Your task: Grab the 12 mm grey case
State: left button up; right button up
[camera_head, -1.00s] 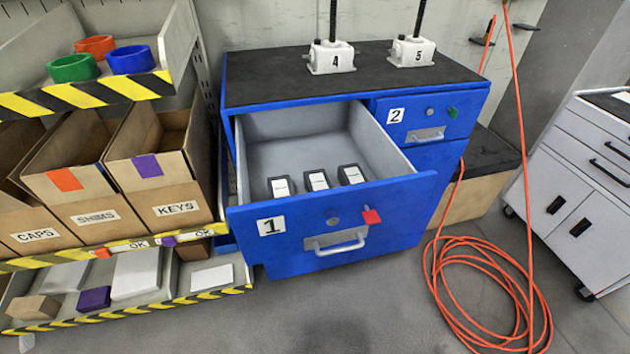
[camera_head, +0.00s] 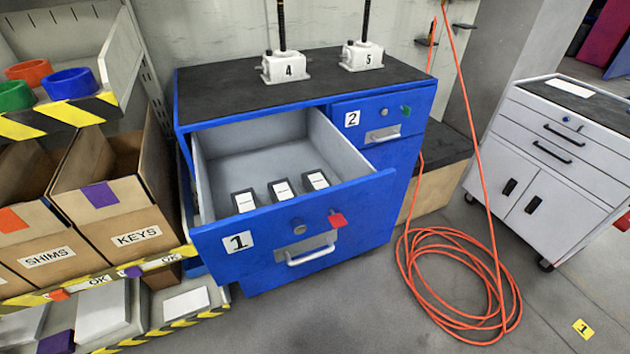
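Drawer 1 (camera_head: 222,246) of the blue cabinet is pulled open. Three small dark grey cases with white labels lie in a row near its front wall: a left case (camera_head: 244,201), a middle case (camera_head: 282,191) and a right case (camera_head: 315,181). The label print is too small to read, so I cannot tell which one is 12 mm. Neither of my grippers shows in the head view.
Screw jacks 4 (camera_head: 285,68) and 5 (camera_head: 361,56) stand on the black cabinet top. A shelf with a KEYS box (camera_head: 140,237) is close on the left. An orange hose (camera_head: 460,280) lies coiled on the floor at right. A grey tool cabinet (camera_head: 550,160) stands beyond.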

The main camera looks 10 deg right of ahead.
aim_at(243, 201)
jog(key=k+l+z, duration=0.15)
jog(key=z, duration=0.2)
jog(key=k+l+z, duration=0.1)
jog(key=l+z, duration=0.3)
